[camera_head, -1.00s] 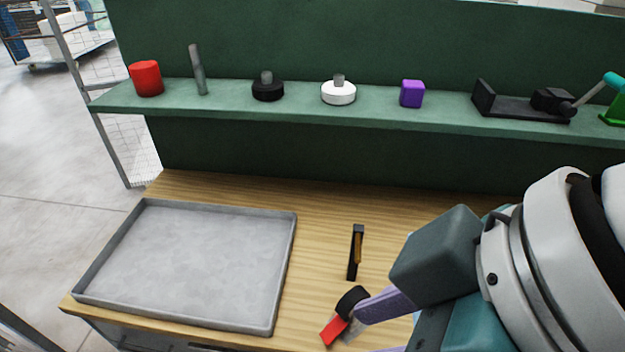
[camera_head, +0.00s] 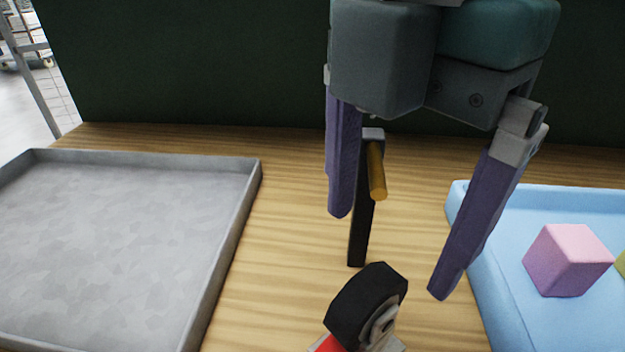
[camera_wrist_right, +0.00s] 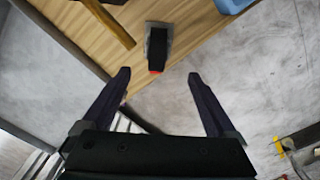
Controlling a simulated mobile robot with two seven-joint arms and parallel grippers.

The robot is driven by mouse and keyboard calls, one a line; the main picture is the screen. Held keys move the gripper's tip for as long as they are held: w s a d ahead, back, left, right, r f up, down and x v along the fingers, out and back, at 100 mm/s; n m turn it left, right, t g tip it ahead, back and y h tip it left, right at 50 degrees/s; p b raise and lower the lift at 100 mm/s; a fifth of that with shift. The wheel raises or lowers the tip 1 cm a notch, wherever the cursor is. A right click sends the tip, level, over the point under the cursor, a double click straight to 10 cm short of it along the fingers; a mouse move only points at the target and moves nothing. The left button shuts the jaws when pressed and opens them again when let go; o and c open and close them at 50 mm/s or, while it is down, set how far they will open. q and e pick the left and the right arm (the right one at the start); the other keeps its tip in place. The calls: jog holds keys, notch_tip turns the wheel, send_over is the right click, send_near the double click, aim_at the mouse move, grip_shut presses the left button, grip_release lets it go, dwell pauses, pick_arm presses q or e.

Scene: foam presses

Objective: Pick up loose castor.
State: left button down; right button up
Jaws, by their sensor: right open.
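The loose castor (camera_head: 362,300) has a black wheel, a grey metal bracket and a red part. It lies on the wooden table near the bottom of the head view, partly cut off by the frame edge. My right gripper (camera_head: 388,255) is open and empty, its purple fingers spread, and appears above and beyond the castor in the head view. In the right wrist view the castor (camera_wrist_right: 158,45) shows just ahead of the open fingertips (camera_wrist_right: 159,73), roughly centred between them, with no visible contact. My left gripper is not in view.
A black upright piece with an orange-yellow bar (camera_head: 376,172) stands close behind the right gripper's left finger. A grey tray (camera_head: 232,240) lies left. A blue tray (camera_head: 468,245) holding a pink cube (camera_head: 567,260) lies right. A dark green panel (camera_head: 200,65) stands behind.

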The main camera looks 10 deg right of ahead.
aim_at(373, 280)
notch_tip(373, 280, down, 4)
jog(key=shift+s+r, duration=0.1)
jog(key=shift+s, duration=0.05)
jog(key=f, duration=0.3)
jog(key=w+f+b, duration=0.1)
jog(key=f, duration=0.1)
jog(key=shift+d+f, duration=0.1)
jog(key=shift+f, duration=0.25)
jog(key=shift+c, duration=0.4)
grip_shut()
jog(key=shift+r, duration=0.1)
